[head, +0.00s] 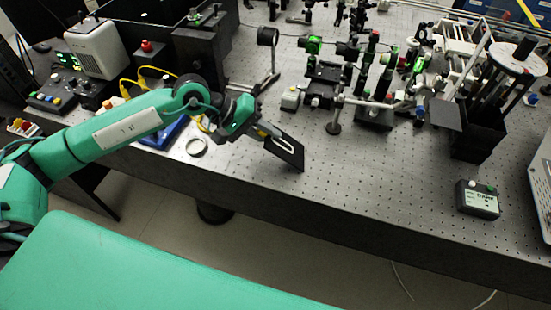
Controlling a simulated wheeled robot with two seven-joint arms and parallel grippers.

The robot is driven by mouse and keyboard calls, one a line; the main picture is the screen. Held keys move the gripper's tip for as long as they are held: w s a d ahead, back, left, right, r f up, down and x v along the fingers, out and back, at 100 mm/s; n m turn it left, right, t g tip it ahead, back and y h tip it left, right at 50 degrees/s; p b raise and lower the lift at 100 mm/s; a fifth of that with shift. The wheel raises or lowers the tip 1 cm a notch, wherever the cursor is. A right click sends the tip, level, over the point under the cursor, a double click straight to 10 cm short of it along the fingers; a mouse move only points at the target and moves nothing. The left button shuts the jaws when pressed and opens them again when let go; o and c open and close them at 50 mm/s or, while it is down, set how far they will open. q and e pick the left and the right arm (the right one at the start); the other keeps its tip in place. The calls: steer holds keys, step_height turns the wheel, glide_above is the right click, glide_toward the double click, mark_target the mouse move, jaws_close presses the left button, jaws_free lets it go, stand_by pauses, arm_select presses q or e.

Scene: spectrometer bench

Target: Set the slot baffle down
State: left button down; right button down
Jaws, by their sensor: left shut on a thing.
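The slot baffle (288,152) is a flat black plate with a pale, elongated slot. It is tilted and sits over the front part of the perforated optical bench (345,185). My left gripper (264,132) is shut on the baffle's upper left edge. The baffle's lower edge is close to the bench top; I cannot tell whether it touches. My right gripper is not in view.
A small display box (478,199) is at the right. Bare bench lies to the baffle's right; the front edge is close.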

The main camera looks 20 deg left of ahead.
arm_select(q)
steer(key=c, duration=1.5)
jaws_free()
